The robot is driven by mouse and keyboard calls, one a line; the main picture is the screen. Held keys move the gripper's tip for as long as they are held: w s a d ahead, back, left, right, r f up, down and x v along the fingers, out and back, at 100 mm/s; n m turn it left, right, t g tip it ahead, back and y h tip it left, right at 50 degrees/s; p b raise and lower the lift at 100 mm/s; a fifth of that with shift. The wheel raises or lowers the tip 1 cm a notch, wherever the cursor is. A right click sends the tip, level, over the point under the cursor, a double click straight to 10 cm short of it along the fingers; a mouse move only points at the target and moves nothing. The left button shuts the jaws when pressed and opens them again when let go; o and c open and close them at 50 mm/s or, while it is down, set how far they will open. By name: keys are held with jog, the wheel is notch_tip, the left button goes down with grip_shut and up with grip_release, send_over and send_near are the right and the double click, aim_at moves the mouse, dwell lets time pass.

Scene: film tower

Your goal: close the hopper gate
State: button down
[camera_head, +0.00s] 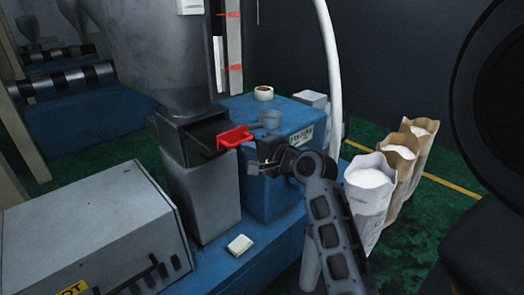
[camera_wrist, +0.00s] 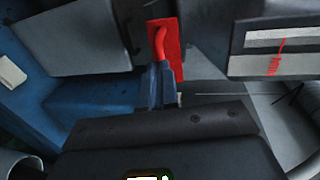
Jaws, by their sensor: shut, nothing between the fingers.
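The red hopper gate handle (camera_head: 236,137) stands at the right side of the dark gate housing (camera_head: 178,132) under the grey hopper (camera_head: 160,50). A dark slot or slide shows between handle and housing. In the wrist view the red gate plate (camera_wrist: 175,68) with its curved red handle (camera_wrist: 160,40) is straight beyond the fingertips. My gripper (camera_head: 254,168) is shut and empty, just right of and below the handle in the head view. In the wrist view my gripper's fingertips (camera_wrist: 162,68) overlap the handle's lower end; I cannot tell whether they touch.
A blue box (camera_head: 275,185) stands behind my gripper, with a tape roll (camera_head: 263,93) and a grey scoop-like cup (camera_head: 270,118) on top. A grey control box (camera_head: 90,240) fills the front left. A small white block (camera_head: 240,244) lies on the blue base. Open sacks (camera_head: 370,190) stand at right.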

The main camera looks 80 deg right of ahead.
aim_at(221, 131)
jog(key=shift+w+d+f, duration=0.15)
jog(key=shift+w+d, duration=0.2)
jog(key=shift+w, duration=0.25)
jog(key=p+x, duration=0.1)
jog(key=x, duration=0.2)
jog(key=r+x, duration=0.1)
jog(key=x, duration=0.3)
jog(key=r+p+x, duration=0.1)
jog(key=x, duration=0.3)
jog(key=shift+w+d+r+p, duration=0.1)
jog(key=shift+w+p, duration=0.15)
jog(key=shift+p, duration=0.1)
jog(key=shift+w+r, duration=0.15)
